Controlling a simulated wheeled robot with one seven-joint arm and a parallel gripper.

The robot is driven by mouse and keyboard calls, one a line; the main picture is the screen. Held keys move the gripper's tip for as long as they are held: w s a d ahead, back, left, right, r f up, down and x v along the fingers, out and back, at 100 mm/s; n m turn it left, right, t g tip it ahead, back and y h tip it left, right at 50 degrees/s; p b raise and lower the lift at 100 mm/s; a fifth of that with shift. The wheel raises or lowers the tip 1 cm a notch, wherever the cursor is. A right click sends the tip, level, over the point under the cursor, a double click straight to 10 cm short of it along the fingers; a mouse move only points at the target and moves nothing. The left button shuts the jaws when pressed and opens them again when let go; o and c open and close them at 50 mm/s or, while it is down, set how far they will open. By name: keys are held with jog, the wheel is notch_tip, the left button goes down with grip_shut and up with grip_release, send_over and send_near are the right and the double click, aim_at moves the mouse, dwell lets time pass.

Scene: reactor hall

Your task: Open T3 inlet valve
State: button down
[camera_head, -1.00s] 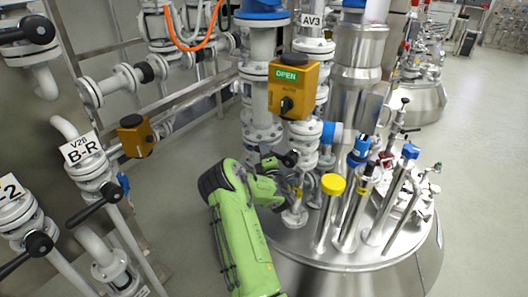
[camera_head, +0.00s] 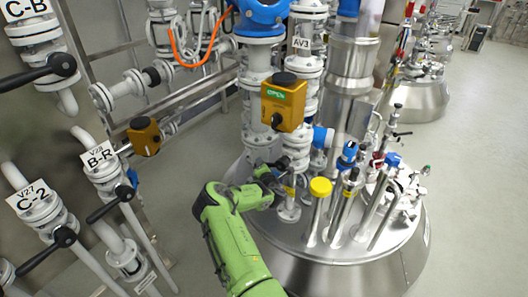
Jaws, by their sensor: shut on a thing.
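My green arm reaches from the bottom of the view up to the near left edge of the steel tank lid (camera_head: 345,240). My gripper (camera_head: 276,182) is shut on a dark valve handle (camera_head: 262,171) at the foot of a white flanged pipe. The fingers are small and partly hidden by the wrist, so the exact grip and the handle's angle are hard to make out. The valve body (camera_head: 289,208) stands on the lid just right of the gripper. No T3 label is readable.
A yellow-capped tube (camera_head: 320,188) and several steel tubes stand close to the right of the gripper. A yellow actuator box (camera_head: 284,102) hangs above. Black-handled valves V28 (camera_head: 108,205) and V27 (camera_head: 50,250) are at the left. Open floor (camera_head: 460,190) lies right.

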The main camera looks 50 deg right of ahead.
jog(key=shift+s+f+n+g+y+p, duration=0.2)
jog(key=shift+s+f+n+g+p, duration=0.5)
jog(key=shift+p, duration=1)
jog(key=shift+s+f+n+g+y+p, duration=0.25)
jog(key=shift+s+f+g+p, duration=0.75)
jog(key=shift+p, duration=0.7)
jog(key=shift+f, duration=0.15)
jog(key=shift+w+d, duration=0.1)
jog(key=c, duration=1)
grip_release()
jog(key=shift+w+r, duration=0.1)
jog(key=shift+r, duration=0.1)
